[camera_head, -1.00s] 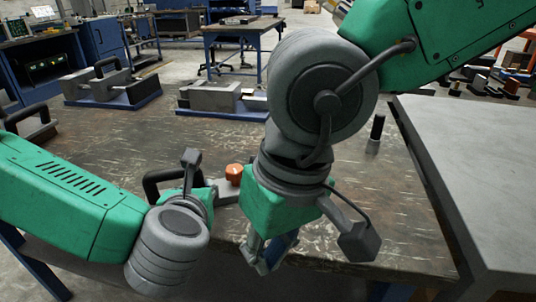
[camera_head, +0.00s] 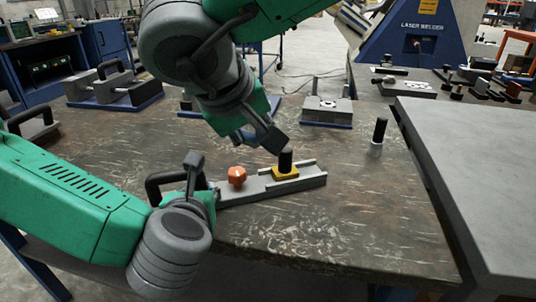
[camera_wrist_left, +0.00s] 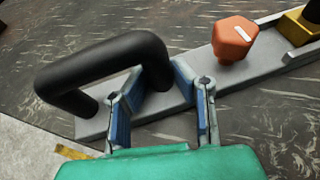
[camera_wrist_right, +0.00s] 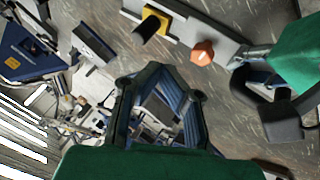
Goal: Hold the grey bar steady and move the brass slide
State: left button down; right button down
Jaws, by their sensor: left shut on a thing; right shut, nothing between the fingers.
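The grey bar (camera_head: 255,190) lies on the worn table, with a black loop handle at its left end and an orange knob (camera_head: 237,176) on top. The brass slide (camera_head: 286,174), a yellow block with a black knob, sits in the channel near the bar's right end; it also shows at the corner of the left wrist view (camera_wrist_left: 298,26). My left gripper (camera_wrist_left: 165,85) is shut on the black handle (camera_wrist_left: 105,68), around its right post. My right gripper (camera_wrist_right: 160,78) is shut and empty, apart from the slide (camera_wrist_right: 152,22); its fingers are mostly hidden in the head view.
A small black-topped post (camera_head: 379,133) stands right of the bar. A grey fixture on a blue base (camera_head: 327,110) is behind. A big grey slab (camera_head: 490,170) fills the right side. The table front right of the bar is clear.

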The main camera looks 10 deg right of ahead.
pick_arm(q)
jog(key=shift+a+f, duration=0.15)
jog(key=shift+f, duration=0.1)
pick_arm(e)
send_near(276, 167)
jog(key=x, duration=0.4)
jog(key=shift+w+d+f, duration=0.1)
jog(key=shift+f, duration=0.2)
jog(key=d, duration=0.4)
jog(key=w+d, duration=0.1)
jog(key=d, duration=0.1)
jog(key=shift+d, duration=0.1)
jog(key=shift+s, duration=0.1)
jog(key=v, duration=1)
